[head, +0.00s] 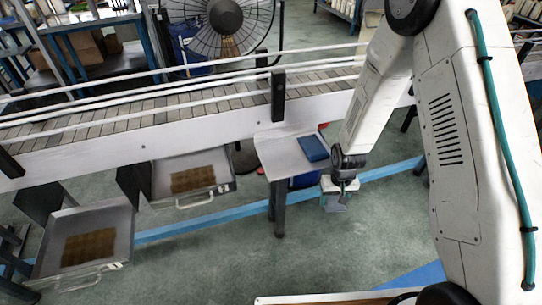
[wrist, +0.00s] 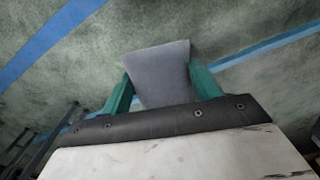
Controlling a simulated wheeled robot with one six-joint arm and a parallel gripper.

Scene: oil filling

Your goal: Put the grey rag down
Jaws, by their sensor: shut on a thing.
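The grey rag (wrist: 160,75) is held between the two teal fingers of my gripper (wrist: 158,88) in the wrist view. It looks like a flat grey piece that sticks out beyond the fingertips. In the head view my gripper (head: 339,192) hangs at the end of my arm, right of the small white table, with the grey rag (head: 335,205) below it.
A small white table (head: 280,152) with a blue item (head: 313,148) stands left of my gripper. A conveyor (head: 140,110) with white rails runs behind. Two open drawers (head: 125,235) with brown contents are at left. A fan (head: 226,20) stands behind the conveyor.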

